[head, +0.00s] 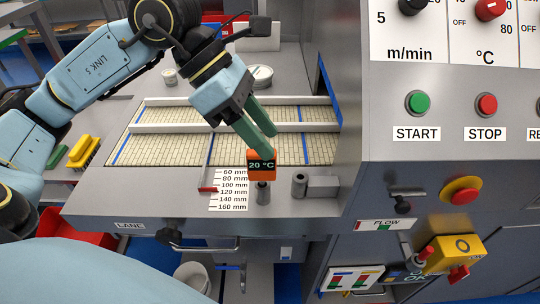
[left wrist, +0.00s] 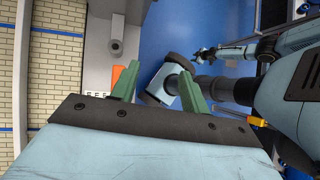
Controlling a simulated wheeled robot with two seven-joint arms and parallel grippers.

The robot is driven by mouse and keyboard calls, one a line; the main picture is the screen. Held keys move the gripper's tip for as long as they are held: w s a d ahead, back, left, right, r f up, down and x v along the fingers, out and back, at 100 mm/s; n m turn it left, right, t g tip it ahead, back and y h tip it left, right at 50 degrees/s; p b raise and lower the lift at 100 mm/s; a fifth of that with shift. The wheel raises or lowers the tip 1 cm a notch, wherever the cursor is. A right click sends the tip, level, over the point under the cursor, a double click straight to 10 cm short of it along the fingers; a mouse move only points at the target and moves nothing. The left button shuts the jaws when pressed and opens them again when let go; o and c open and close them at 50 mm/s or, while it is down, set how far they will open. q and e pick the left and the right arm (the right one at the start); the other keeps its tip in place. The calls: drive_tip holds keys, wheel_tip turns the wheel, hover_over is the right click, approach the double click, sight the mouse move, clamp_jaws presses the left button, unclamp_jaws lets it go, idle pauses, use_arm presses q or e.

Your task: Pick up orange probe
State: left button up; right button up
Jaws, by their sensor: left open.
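The orange probe (head: 262,168) has a dark display reading 20 °C and stands upright near the front edge of the lane bench, above a grey post (head: 263,193). My left gripper (head: 269,142) has green fingers and is open just above and behind the probe's top. In the left wrist view the probe (left wrist: 117,76) shows partly behind the left-hand finger, outside the gap of my left gripper (left wrist: 159,69). That gap looks empty; whether a finger touches the probe I cannot tell. What seems my right gripper (left wrist: 203,54) is a small dark shape at an arm's end.
A scale card (head: 229,190) lies left of the probe. A short grey cylinder (head: 299,185) and a block (head: 322,187) stand to its right. The control cabinet (head: 450,185) rises at the right. The tiled lane (head: 170,149) behind is largely clear.

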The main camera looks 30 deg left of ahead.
sight(265, 165)
use_arm(q)
drive_tip(key=w+a+y, duration=0.2)
drive_tip(key=a+y, duration=0.1)
drive_tip(key=a, duration=0.3)
drive_tip(key=shift+n+t+y, duration=0.3)
drive_tip(key=x, duration=0.7)
drive_tip(key=shift+s+a, duration=0.1)
drive_tip(key=shift+s, duration=0.05)
drive_tip(key=shift+x, duration=3.15)
drive_tip(key=shift+c, duration=0.3)
clamp_jaws()
